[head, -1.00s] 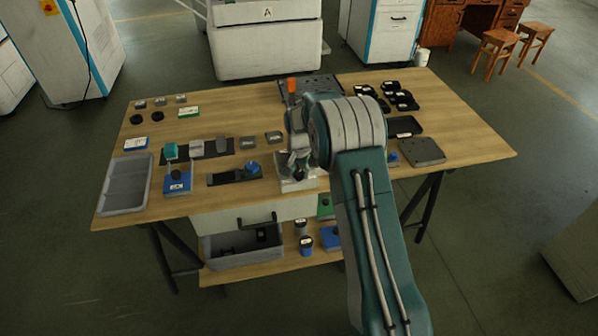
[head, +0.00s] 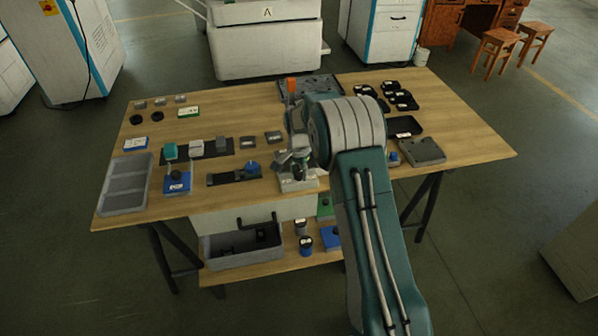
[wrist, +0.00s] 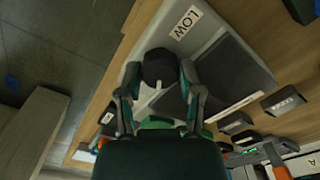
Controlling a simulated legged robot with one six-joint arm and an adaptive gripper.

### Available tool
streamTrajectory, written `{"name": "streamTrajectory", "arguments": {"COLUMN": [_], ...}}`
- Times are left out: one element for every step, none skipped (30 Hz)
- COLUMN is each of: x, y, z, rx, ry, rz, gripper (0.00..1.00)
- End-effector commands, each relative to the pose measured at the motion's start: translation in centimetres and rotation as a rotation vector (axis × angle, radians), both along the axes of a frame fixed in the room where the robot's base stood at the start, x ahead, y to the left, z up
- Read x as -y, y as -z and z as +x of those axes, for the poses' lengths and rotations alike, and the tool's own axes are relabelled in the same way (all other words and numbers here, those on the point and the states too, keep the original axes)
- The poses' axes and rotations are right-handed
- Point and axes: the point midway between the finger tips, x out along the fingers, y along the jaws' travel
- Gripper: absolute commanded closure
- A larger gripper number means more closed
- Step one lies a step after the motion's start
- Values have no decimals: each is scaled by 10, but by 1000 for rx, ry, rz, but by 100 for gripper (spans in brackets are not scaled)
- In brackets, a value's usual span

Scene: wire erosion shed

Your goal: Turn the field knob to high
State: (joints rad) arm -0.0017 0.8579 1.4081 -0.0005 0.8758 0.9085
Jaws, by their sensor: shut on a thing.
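A black knob (wrist: 160,66) with a white pointer mark sits on a light grey unit (wrist: 228,48) in the wrist view. The unit has a dark panel and a LOW label (wrist: 186,22) near its upper corner. A second white label (wrist: 236,105) lies along the panel's other edge; its text is too small to read. My gripper (wrist: 160,76) is shut on the knob, one finger on each side. In the head view my gripper (head: 297,160) is over the unit (head: 298,186) at the table's front edge, and my arm hides part of this area.
The wooden table (head: 225,117) also holds a grey divided tray (head: 126,184), a blue-based fixture (head: 177,183), a black slide with a blue knob (head: 235,176) and a grey block (head: 423,151). Black trays (head: 398,97) lie at the back right. A drawer with a black handle (head: 256,220) is below the front edge.

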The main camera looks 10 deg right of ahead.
Motion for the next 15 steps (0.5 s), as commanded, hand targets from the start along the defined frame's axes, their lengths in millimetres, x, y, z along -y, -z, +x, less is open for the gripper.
{"name": "streamTrajectory", "arguments": {"x": [-1,-1,-1,-1,-1,-1,-1,-1,-1,-1,-1,-1,-1,-1,-1], "y": [2,2,2,2,2,1,1,1,1,1,1,0,0,0,0], "z": [1,1,1,1,1,1,1,0,0,0,0,0,0,0,0], "rx": [2,2,2,2,2,2,2,2,2,2,2,2,2,2,2], "ry": [0,0,0,0,0,-1,-1,-1,-1,-1,-1,-1,-1,-1,-1], "rz": [2,2,2,2,2,2,2,1,1,1,1,1,1,1,1], "gripper": [100,100,100,100,48,30,18,18,18,18,18,18,18,18,18]}}
